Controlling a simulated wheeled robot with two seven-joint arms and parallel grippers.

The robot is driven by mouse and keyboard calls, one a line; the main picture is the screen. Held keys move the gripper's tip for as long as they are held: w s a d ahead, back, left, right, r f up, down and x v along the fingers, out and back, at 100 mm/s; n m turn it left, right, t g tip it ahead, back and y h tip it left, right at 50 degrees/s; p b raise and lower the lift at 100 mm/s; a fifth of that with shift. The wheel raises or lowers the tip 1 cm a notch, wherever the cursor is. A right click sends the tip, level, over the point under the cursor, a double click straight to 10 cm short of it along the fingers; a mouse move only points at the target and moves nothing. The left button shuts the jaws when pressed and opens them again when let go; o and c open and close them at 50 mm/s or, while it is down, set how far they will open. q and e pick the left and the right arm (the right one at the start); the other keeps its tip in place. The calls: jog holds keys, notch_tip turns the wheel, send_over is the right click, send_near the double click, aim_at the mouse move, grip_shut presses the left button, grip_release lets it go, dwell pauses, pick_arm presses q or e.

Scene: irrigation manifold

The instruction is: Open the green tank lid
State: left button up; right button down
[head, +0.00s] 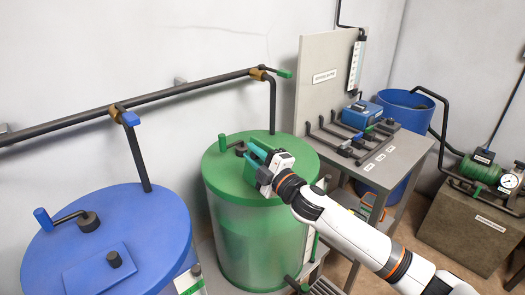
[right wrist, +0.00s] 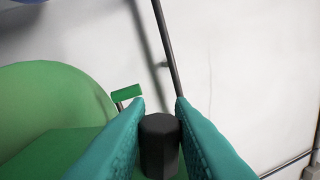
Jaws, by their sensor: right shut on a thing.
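The green tank (head: 250,238) stands in the middle of the head view, with a round green top (head: 222,170). My right gripper (head: 256,165) is over that top and covers most of the hatch area in the head view. In the right wrist view, its teal fingers are shut on a black knob (right wrist: 159,147), one on each side. A flat darker green surface, the lid (right wrist: 75,148), shows beside and below the knob. I cannot tell whether the lid is raised. My left gripper is not in view.
A small pipe with a green handle (head: 222,142) stands on the top beside my gripper. The blue tank (head: 150,215) is at left, with its own lid and knob. A dark pipe (head: 190,88) runs along the wall. A grey bench (head: 395,165) stands at right.

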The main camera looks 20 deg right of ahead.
jog(key=shift+s+a+f+n+y, duration=0.1)
jog(key=shift+s+a+n+y, duration=0.1)
jog(key=shift+a+n, duration=0.45)
jog(key=shift+s+a+f+n+y, duration=0.2)
jog(key=shift+a+n, duration=0.25)
jog(key=shift+n, duration=0.35)
jog(key=shift+s+a+f+n+y, duration=0.1)
jog(key=shift+s+a+n, duration=0.1)
jog(key=shift+a+n, duration=0.45)
jog(key=c, duration=1.3)
grip_release()
jog(key=shift+r+b+v, duration=0.1)
jog(key=shift+b+v, duration=0.95)
jog(key=shift+v, duration=1.95)
jog(key=shift+r+b+v, duration=0.15)
jog(key=shift+b+v, duration=0.9)
jog(key=shift+v, duration=2)
